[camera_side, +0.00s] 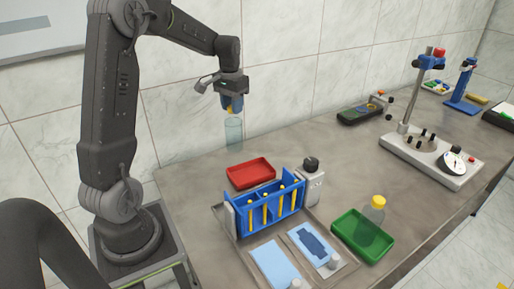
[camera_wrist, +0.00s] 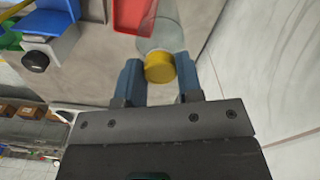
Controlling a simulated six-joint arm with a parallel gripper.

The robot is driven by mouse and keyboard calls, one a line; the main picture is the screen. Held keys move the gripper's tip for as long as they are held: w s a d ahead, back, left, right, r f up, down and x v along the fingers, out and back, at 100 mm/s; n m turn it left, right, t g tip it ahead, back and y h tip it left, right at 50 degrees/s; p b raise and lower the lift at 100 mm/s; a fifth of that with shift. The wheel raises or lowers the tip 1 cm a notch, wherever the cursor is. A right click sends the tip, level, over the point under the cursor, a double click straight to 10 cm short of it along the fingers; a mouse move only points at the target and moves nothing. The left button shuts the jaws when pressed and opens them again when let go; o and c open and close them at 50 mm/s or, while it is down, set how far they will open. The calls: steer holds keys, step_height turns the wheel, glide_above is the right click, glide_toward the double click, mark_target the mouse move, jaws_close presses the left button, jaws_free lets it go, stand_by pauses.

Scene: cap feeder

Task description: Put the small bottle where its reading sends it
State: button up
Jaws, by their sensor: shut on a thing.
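My gripper (camera_side: 232,104) is shut on a clear, pale-green small bottle (camera_side: 234,132) by its yellow cap. The bottle hangs upright below the fingers near the table's back left; I cannot tell whether its base touches the table. In the wrist view the yellow cap (camera_wrist: 160,67) sits between the two blue fingers, with the clear body beyond it. A red tray (camera_side: 236,171) lies in front of the bottle and looks empty. A green tray (camera_side: 348,246) at the front right holds another clear bottle with a yellow cap (camera_side: 378,201).
A blue rack (camera_side: 270,217) with several yellow-topped tubes stands on a metal tray beside a grey black-capped bottle (camera_side: 311,184). A dark handheld device (camera_side: 360,115) and a stand with a dial (camera_side: 453,163) are farther right. Bare table lies between the red tray and these.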

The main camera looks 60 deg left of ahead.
steer(key=w+d+f, duration=0.5)
steer(key=w+f, duration=0.1)
steer(key=f, duration=0.3)
steer(key=shift+w+d, duration=0.15)
steer(key=shift+w, duration=0.25)
steer(key=shift+f, duration=0.1)
steer(key=shift+f, duration=0.15)
steer(key=o, duration=0.9)
steer(key=shift+c, duration=0.2)
